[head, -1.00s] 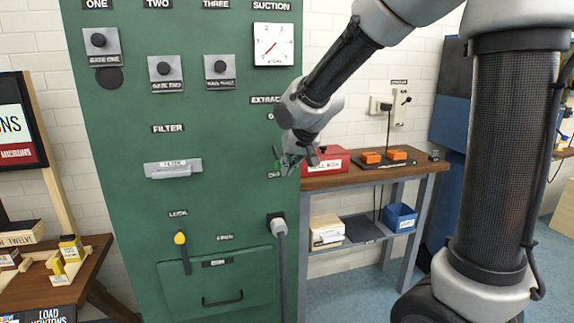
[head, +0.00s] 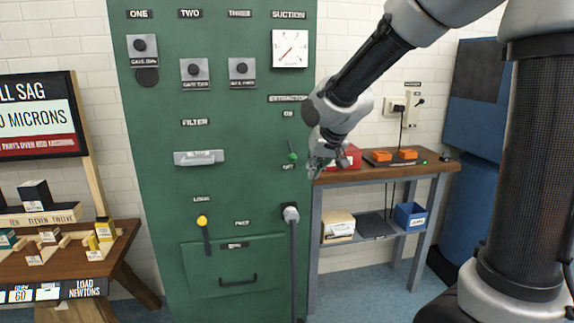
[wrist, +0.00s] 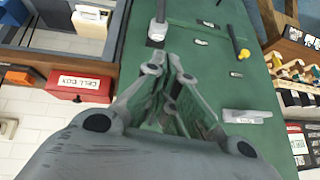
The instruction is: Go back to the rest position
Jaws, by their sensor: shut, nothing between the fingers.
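My gripper (head: 318,168) hangs from the arm in front of the right edge of the green panel (head: 255,180), at about the height of the workbench top. In the wrist view my gripper (wrist: 170,75) shows its fingers drawn together with nothing held, the green panel behind them. The small green-knobbed extraction switch (head: 292,155) is just left of my gripper in the head view, with a visible gap between them. I cannot tell the distance in depth. The arm reaches down and leftward from the upper right.
A wooden workbench (head: 437,168) stands right of the panel, with a red cell box (head: 353,156) and orange blocks (head: 407,154) on it. A blue bin (head: 410,215) is on its shelf. At left is a wooden table (head: 125,240) with small blocks. Floor shows between them.

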